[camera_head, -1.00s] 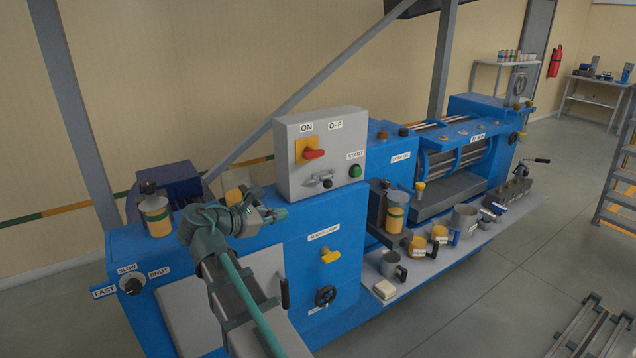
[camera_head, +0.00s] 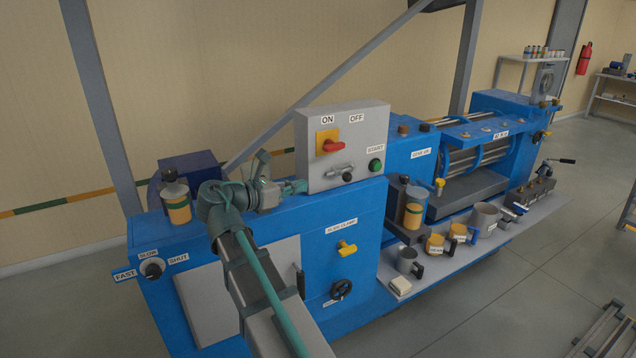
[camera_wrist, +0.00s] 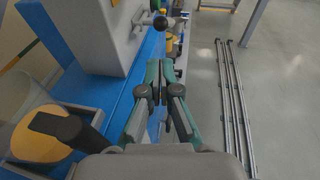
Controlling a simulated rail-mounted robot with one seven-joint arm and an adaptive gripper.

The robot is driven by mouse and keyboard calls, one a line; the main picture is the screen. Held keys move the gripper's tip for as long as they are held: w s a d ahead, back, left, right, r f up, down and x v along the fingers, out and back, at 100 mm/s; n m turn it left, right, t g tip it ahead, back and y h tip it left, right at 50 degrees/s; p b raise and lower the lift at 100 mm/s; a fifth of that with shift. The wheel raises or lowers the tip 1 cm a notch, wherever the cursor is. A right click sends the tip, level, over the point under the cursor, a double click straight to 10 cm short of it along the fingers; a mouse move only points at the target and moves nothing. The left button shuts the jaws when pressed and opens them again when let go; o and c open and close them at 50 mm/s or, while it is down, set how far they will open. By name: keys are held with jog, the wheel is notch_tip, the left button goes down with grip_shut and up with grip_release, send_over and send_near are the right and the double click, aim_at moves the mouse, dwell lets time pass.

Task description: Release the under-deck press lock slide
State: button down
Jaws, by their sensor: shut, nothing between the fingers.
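No part marked as a press lock slide can be made out; the underside of the deck is hidden. The blue machine (camera_head: 365,215) fills the middle of the head view. Its front has a yellow handle (camera_head: 347,248) under a label and a black handwheel (camera_head: 341,289) below that. My gripper (camera_head: 301,186) is above the machine's left top, by the lower left corner of the grey control box (camera_head: 345,140). In the wrist view my gripper (camera_wrist: 160,68) is shut and empty, its fingertips close together beside the blue edge.
The control box carries a red switch (camera_head: 334,146), a grey latch (camera_head: 341,170) and a green button (camera_head: 375,165). A shelf (camera_head: 455,259) along the front holds several mugs and a white block (camera_head: 400,286). A yellow-banded jar (camera_head: 176,200) stands left.

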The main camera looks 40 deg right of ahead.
aim_at(343, 177)
jog(key=p+x, duration=0.3)
jog(key=x, duration=0.9)
jog(key=shift+d, duration=0.15)
jog(key=shift+d+f+p, duration=0.2)
jog(key=shift+d+p, duration=0.2)
jog(key=shift+d, duration=0.15)
jog(key=shift+w+d, duration=0.1)
